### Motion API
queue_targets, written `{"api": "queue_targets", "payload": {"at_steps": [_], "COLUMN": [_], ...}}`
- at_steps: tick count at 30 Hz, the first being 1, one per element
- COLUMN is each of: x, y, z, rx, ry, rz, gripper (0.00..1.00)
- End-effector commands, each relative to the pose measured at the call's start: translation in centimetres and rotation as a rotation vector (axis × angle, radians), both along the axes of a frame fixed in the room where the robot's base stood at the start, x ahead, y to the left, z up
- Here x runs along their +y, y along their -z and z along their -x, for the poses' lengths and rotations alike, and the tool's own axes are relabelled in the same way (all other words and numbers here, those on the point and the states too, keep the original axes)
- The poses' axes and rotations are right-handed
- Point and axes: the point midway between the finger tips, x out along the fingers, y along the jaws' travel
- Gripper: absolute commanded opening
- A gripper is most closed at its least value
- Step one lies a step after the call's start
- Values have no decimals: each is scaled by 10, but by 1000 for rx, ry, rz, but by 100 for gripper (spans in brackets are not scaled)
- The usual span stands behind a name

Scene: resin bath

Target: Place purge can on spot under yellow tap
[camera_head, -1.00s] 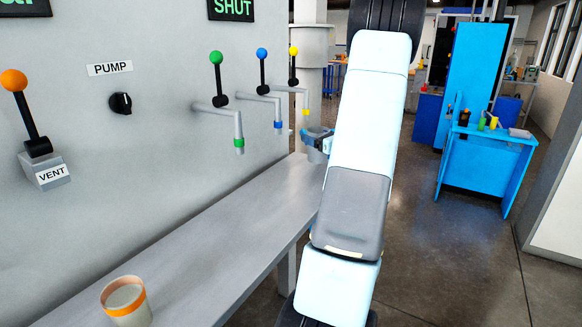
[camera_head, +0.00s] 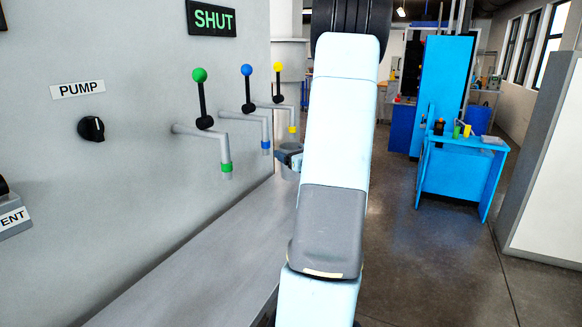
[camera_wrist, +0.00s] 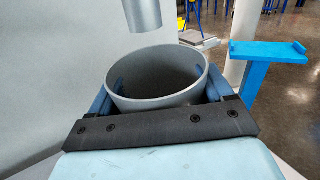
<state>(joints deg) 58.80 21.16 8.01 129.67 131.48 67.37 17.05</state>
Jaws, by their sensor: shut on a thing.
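The purge can (camera_wrist: 157,80) is a grey, open-topped can in the wrist view. My gripper (camera_wrist: 160,92) is shut on it, with a blue finger on each side, and the can looks empty. A grey pipe end (camera_wrist: 142,14) hangs just beyond and above the can's rim; its colour band is out of view. In the head view the yellow tap (camera_head: 291,128) is the farthest of three wall taps. My gripper (camera_head: 289,156) and the can (camera_head: 290,172) show just below it, partly hidden by my arm. The spot under the yellow tap is not visible.
The green tap (camera_head: 227,168) and blue tap (camera_head: 265,143) stick out over the grey bench (camera_head: 205,255), nearer than the yellow one. The visible bench top is clear. A blue table (camera_head: 462,165) with small items stands at the right.

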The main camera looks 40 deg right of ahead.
Motion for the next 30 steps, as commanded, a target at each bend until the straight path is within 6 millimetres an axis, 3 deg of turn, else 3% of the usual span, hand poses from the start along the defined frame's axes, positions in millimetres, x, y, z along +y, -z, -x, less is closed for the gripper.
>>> {"api": "queue_targets", "payload": {"at_steps": [12,24,25,30], "x": [1,1,2,1], "y": [40,45,46,45], "z": [-1,-1,-1,-1], "rx": [2,0,0,0], "ry": [-1,-2,-2,-2], "rz": [-3,-1,-1,0], "gripper": [47,47,81,97]}}
